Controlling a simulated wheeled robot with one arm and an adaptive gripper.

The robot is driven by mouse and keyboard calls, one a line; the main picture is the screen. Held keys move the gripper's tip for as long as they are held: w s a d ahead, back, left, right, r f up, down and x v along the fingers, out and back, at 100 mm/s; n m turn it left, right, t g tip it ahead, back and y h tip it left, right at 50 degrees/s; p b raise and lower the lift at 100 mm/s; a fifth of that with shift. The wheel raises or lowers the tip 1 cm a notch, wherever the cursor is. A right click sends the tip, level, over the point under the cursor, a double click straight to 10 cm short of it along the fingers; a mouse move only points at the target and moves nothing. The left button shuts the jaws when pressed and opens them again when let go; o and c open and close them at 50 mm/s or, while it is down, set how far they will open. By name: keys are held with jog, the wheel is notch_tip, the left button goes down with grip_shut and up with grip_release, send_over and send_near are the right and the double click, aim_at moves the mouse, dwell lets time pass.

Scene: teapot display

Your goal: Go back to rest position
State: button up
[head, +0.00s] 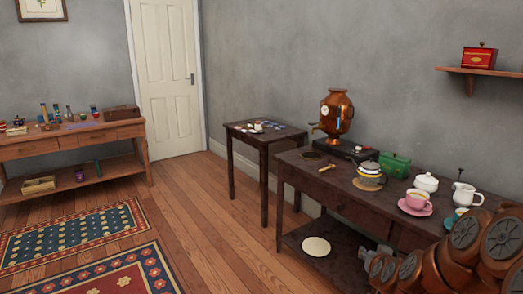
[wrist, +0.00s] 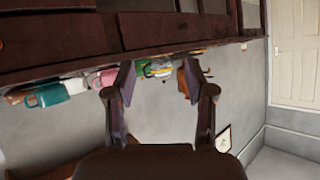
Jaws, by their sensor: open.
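My gripper (wrist: 156,80) shows in the wrist view with its two dark fingers spread wide apart. Nothing is held between them. The wrist picture is turned over, with the dark table (wrist: 80,48) along its top and the grey wall below. Past the fingertips, small things on the table show, including a pink cup (wrist: 103,77) at the left and a teal item (wrist: 44,95). In the head view my brown arm fills the lower right corner, in front of the dark table (head: 345,205). I cannot clearly make out my fingers there.
On the table are a copper urn (head: 337,114), glass teapot (head: 369,176), green box (head: 394,164), white pot (head: 426,183), pink cup (head: 415,198) and white jug (head: 463,195). A small side table (head: 266,136) stands behind. Open wooden floor (head: 225,235) lies left.

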jog(key=s+a+r+n+g+y+p, duration=0.5)
jog(key=s+a+r+p, duration=0.5)
jog(key=s+a, duration=0.5)
jog(key=s+r+g+h+p, duration=0.1)
jog(key=s+r+g+p, duration=0.2)
jog(key=s, duration=1)
jog(key=s+r+g+p, duration=0.4)
jog(key=s+r, duration=0.5)
jog(key=s, duration=0.4)
jog(key=shift+s+a+r+g+h, duration=0.15)
jog(key=shift+a+r+g+h, duration=0.2)
jog(key=shift+g, duration=0.55)
jog(key=shift+d, duration=0.1)
